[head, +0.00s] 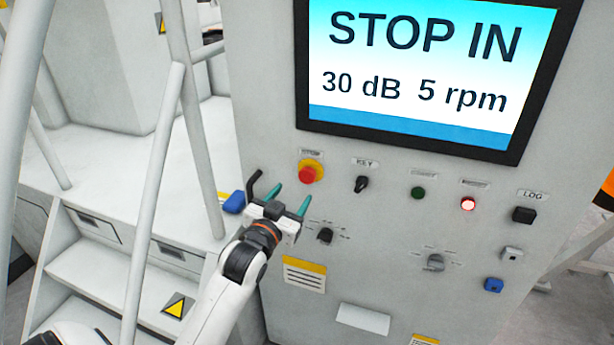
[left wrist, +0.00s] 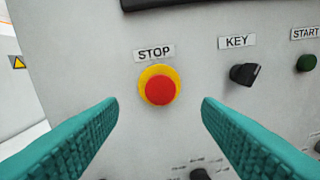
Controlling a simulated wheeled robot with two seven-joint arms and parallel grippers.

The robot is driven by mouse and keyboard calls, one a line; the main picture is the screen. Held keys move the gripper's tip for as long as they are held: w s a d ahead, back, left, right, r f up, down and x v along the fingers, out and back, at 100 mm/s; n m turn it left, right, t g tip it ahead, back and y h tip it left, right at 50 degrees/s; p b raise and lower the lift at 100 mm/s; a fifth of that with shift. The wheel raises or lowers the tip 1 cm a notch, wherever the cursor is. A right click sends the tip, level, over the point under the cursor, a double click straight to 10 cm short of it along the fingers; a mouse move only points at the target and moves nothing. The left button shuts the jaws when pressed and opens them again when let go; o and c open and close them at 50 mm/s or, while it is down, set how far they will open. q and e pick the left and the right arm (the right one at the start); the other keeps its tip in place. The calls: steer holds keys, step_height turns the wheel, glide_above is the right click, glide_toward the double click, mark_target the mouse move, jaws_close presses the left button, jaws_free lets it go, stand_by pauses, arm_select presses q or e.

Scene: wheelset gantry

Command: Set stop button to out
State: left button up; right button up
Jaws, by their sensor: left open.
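The stop button (head: 307,174) is a red mushroom head on a yellow ring, at the upper left of the panel's controls. In the left wrist view the stop button (left wrist: 160,90) sits under a STOP label (left wrist: 154,53). The screen (head: 425,75) reads STOP IN, 30 dB, 5 rpm. My left gripper (head: 290,199) is open and empty, below and left of the button in the head view. In the left wrist view its two teal fingers (left wrist: 160,115) stand apart on either side of the button, not touching it. My right gripper is not in view.
A key switch (head: 361,184), a green start button (head: 418,193), a lit red lamp (head: 468,204) and a black LOG button (head: 523,215) lie to the right. A dark knob (head: 325,236) is below. Steps and a white handrail (head: 155,190) stand left of the cabinet.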

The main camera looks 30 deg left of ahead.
mark_target(306, 178)
arm_select(q)
steer(key=w, duration=0.2)
steer(key=w+a+p, duration=0.1)
steer(key=w, duration=0.5)
steer(key=shift+w+a, duration=0.1)
steer(key=shift+a, duration=0.15)
steer(key=shift+f, duration=0.1)
jaws_close()
steer(key=shift+s+p, duration=0.25)
steer(key=shift+p, duration=0.4)
steer(key=shift+s+d, duration=0.15)
steer(key=shift+s, duration=0.3)
steer(key=shift+c, duration=1.5)
jaws_free()
steer(key=o, duration=0.3)
steer(key=shift+w, duration=0.15)
